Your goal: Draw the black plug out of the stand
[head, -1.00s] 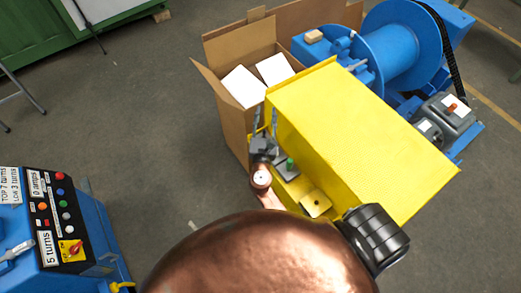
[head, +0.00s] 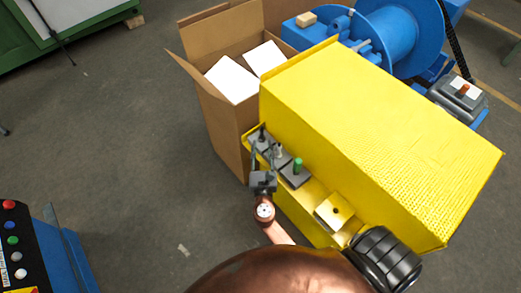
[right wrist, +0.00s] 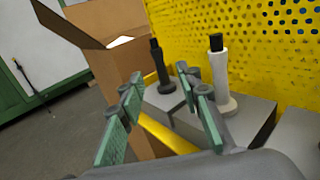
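The black plug (head: 261,134) stands upright in a grey block, its stand (right wrist: 166,98), at the left end of a yellow ledge. In the right wrist view the black plug (right wrist: 160,66) is ahead, between the finger lines. My right gripper (head: 264,158) is open and empty, on the near side of the plug; its green-padded fingers (right wrist: 162,112) show apart in the right wrist view. I see no contact with the plug. A white plug (right wrist: 218,72) stands in the neighbouring grey block, close to the right finger. My left gripper is out of view.
An open cardboard box (head: 222,118) stands just left. A blue console (head: 50,250) is at lower left.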

